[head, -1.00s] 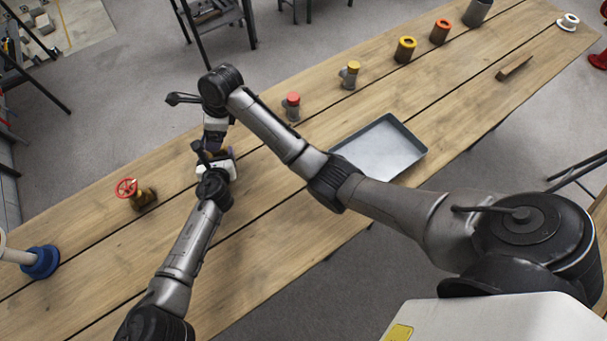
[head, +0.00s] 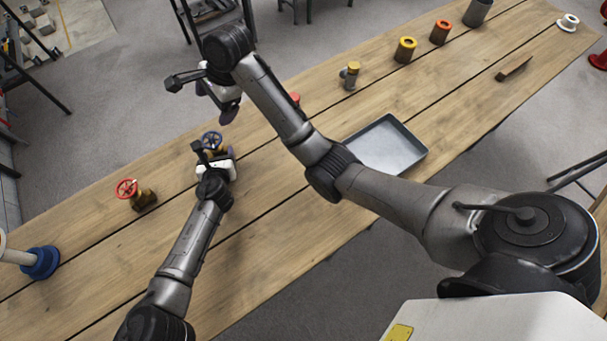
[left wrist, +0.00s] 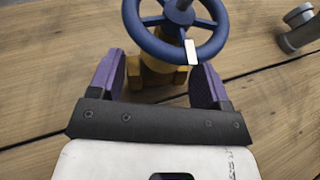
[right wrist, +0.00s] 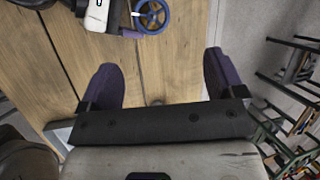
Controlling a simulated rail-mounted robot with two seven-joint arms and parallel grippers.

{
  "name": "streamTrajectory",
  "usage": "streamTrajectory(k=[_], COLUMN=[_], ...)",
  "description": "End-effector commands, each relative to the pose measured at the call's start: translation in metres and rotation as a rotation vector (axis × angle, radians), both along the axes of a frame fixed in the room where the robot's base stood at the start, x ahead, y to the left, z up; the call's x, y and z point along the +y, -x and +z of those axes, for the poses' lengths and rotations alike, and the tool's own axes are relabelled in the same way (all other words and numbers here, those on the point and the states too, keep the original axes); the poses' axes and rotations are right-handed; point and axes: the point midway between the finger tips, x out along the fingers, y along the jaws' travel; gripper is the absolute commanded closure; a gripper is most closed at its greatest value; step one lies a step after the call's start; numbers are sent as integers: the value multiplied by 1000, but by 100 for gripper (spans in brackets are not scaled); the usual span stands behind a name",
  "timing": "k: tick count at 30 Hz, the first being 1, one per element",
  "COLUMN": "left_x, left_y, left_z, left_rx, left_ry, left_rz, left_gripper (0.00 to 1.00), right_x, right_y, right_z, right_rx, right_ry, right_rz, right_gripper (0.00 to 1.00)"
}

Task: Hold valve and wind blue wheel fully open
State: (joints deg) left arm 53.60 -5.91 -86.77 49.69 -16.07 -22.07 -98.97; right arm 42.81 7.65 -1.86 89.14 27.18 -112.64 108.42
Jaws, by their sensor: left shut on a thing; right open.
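The valve has a blue wheel (head: 212,140) on a brass body (left wrist: 160,72) and stands on the wooden table. My left gripper (head: 219,158) is low at the table, shut on the valve body, with its purple fingers (left wrist: 160,80) on either side below the wheel. The wheel, with a white mark on its rim, is clear of both grippers; it also shows in the right wrist view (right wrist: 152,15). My right gripper (head: 228,112) is open and empty, raised above and to the right of the valve.
A valve with a red wheel (head: 127,189) stands to the left, near a blue-based object (head: 41,262). A metal tray (head: 388,147) lies to the right.

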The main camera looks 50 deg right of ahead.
Motion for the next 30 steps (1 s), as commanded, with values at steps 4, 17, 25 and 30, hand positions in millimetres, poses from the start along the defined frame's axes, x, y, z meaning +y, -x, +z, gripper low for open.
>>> streamTrajectory(k=[4,17,25,30], left_x=[-1,-1,-1,-1], left_y=[0,0,0,0], left_z=[1,1,1,1], left_rx=[-1,-1,-1,-1], left_ry=[2,2,2,2], left_rz=[-1,-1,-1,-1], left_gripper=[74,74,74,74], right_x=[-1,-7,-9,-10], right_y=[-4,-14,-16,-14], right_z=[2,25,55,79], right_rx=[-75,-346,-530,-641], right_ry=[57,295,512,680], right_rz=[143,552,791,933], right_gripper=[12,12,12,12])
